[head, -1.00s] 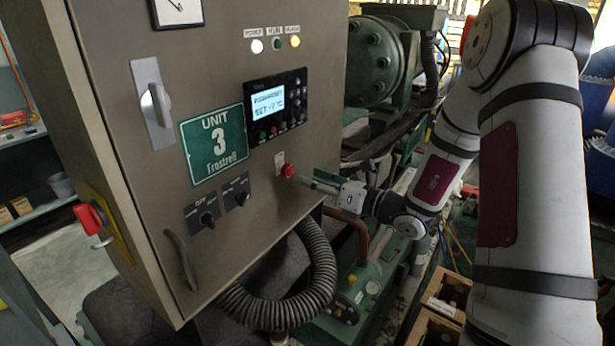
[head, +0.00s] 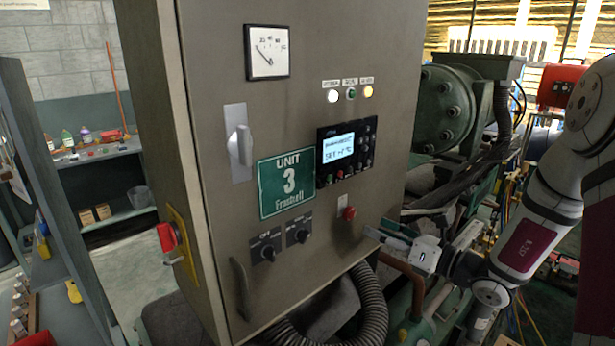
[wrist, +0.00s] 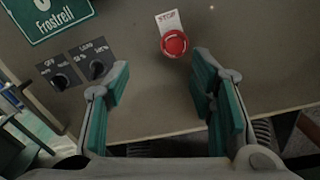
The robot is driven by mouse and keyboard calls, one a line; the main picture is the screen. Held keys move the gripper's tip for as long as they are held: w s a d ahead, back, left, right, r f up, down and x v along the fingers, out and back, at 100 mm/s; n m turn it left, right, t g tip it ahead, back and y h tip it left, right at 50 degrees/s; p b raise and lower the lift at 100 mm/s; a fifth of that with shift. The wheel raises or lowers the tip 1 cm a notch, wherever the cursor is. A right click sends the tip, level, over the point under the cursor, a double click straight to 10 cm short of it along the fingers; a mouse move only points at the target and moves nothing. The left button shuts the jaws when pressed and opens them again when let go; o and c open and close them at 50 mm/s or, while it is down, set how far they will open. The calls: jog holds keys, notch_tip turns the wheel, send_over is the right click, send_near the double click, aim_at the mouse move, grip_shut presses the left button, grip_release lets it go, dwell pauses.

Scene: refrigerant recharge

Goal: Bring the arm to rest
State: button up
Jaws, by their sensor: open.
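My gripper (head: 400,241) is in front of the lower right of the grey control cabinet (head: 210,60), a little right of the red stop button (head: 349,213). In the wrist view my gripper (wrist: 160,110) is open, its green-padded fingers apart with nothing between them. The red stop button (wrist: 174,43) shows beyond the fingertips, under a STOP label. My arm (head: 530,240) reaches in from the right with its elbow bent.
Knobs (wrist: 80,70) and a green Unit 3 sign (head: 285,184) are on the cabinet face. A black corrugated hose (head: 370,305) curves below my gripper. A green compressor (head: 450,105) stands behind. Shelves (head: 120,215) are at left.

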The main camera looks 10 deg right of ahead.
jog(key=s+a+r+n+g+h+b, duration=0.1)
jog(key=s+a+r+n+g+b, duration=0.25)
jog(key=s+a+n+g, duration=1.1)
jog(key=s+d+r+n+t+h+b, duration=0.1)
jog(key=s+d+n+t+h, duration=0.2)
jog(key=n, duration=0.5)
jog(key=s+d+r+n+t+h+b, duration=0.1)
jog(key=s+d+r+n+t+h, duration=0.1)
jog(key=s+d+n+h, duration=0.4)
jog(key=shift+d+r+n+t+h, duration=0.25)
jog(key=shift+d+n+t+h, duration=0.4)
jog(key=shift+n, duration=1.1)
jog(key=shift+s, duration=0.1)
